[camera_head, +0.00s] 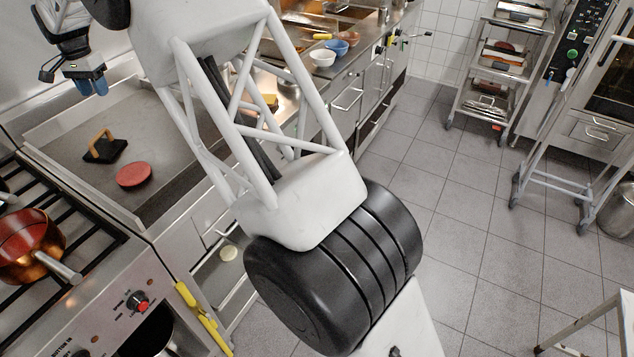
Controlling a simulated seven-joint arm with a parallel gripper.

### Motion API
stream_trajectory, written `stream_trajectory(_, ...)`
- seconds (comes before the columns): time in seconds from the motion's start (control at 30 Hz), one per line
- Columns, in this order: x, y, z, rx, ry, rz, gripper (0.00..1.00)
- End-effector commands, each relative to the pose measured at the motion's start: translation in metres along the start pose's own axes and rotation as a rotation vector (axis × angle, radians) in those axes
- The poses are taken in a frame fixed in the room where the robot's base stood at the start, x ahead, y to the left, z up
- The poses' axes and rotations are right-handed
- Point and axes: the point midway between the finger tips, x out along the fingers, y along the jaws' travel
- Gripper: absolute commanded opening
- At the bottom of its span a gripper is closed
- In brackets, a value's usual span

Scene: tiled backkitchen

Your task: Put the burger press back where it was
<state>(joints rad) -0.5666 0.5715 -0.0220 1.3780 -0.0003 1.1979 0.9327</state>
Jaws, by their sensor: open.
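The burger press (98,152), a black plate with a wooden arched handle, rests on the flat griddle (165,120) at the left. A round red patty (134,174) lies just to its right and nearer, apart from it. My gripper (92,86) is at the upper left with blue fingertips pointing down. It is open and nothing shows between the fingers. It appears above the far part of the griddle, higher in the picture than the press and apart from it. My arm crosses the middle of the view and hides part of the counter behind.
A copper pan (30,245) with red contents stands on the stove grates at the left. Bowls (322,57) stand on the far counter. A shelf trolley (490,75) and an oven (600,75) are at the right. The tiled floor (470,200) between is clear.

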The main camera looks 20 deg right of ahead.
Motion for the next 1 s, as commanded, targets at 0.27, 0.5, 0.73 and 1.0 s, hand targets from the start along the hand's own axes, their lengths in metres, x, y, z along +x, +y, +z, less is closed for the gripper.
stream_trajectory(0.27, -0.044, 0.087, -0.006, -0.031, 0.017, -0.016, 0.42)
stream_trajectory(0.5, -0.073, 0.162, -0.002, -0.061, 0.032, -0.027, 0.42)
stream_trajectory(0.73, -0.096, 0.233, 0.01, -0.091, 0.049, -0.037, 0.42)
stream_trajectory(1.0, -0.117, 0.315, 0.033, -0.126, 0.072, -0.047, 0.42)
